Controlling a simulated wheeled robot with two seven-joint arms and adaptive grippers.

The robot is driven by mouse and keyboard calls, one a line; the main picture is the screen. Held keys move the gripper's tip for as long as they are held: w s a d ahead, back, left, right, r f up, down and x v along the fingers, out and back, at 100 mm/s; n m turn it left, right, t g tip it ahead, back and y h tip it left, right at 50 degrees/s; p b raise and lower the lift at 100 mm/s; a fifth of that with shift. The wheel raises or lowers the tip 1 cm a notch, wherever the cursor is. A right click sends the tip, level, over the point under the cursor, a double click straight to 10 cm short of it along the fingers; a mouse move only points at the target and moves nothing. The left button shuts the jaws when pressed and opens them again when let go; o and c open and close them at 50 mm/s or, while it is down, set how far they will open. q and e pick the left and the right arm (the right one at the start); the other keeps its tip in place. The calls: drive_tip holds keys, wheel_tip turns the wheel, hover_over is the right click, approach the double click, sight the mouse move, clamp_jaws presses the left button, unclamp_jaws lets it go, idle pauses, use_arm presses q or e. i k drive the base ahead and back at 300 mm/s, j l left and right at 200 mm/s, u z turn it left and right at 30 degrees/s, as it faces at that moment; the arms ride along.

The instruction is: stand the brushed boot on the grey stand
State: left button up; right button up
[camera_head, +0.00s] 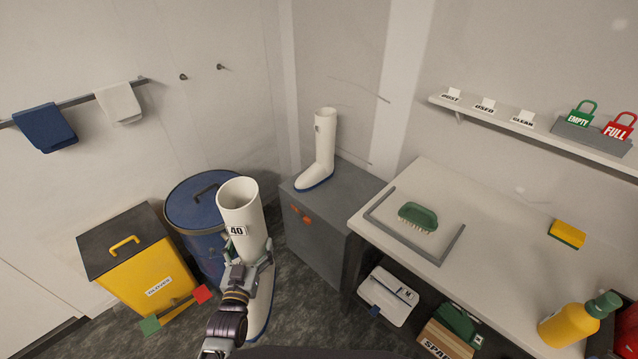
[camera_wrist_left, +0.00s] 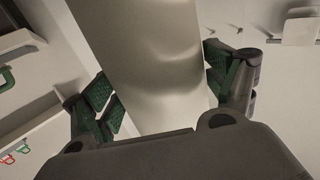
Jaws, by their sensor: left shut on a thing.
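A tall white boot (camera_head: 243,214) with a "40" label and a blue sole is held upright by my left gripper (camera_head: 243,260). The gripper is shut on its shaft; its green-padded fingers are on either side of the white shaft (camera_wrist_left: 155,65) in the left wrist view. The boot's foot is partly hidden behind my arm. A second white boot (camera_head: 323,150) with a blue sole stands upright on the grey box-shaped stand (camera_head: 318,235). The stand's top has bare room to the right of that boot. The held boot is left of the stand and apart from it. My right gripper is not in view.
A blue drum (camera_head: 190,215) and a yellow bin (camera_head: 150,275) stand left of the held boot. A white bench (camera_head: 500,240) at right bears a green brush (camera_head: 418,216) inside a grey frame, a sponge (camera_head: 567,234) and a yellow bottle (camera_head: 570,325).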

sight(349, 202)
drive_tip(key=i+j+z, duration=0.1)
drive_tip(key=i+j, duration=0.35)
drive_tip(key=i+j+z, duration=0.15)
drive_tip(key=z, duration=0.25)
drive_tip(key=i+j+z, duration=0.25)
drive_tip(key=z, duration=0.15)
drive_tip(key=i+j+z, duration=0.2)
drive_tip(key=z, duration=0.2)
drive_tip(key=k+j, duration=0.05)
drive_tip(key=j, duration=0.05)
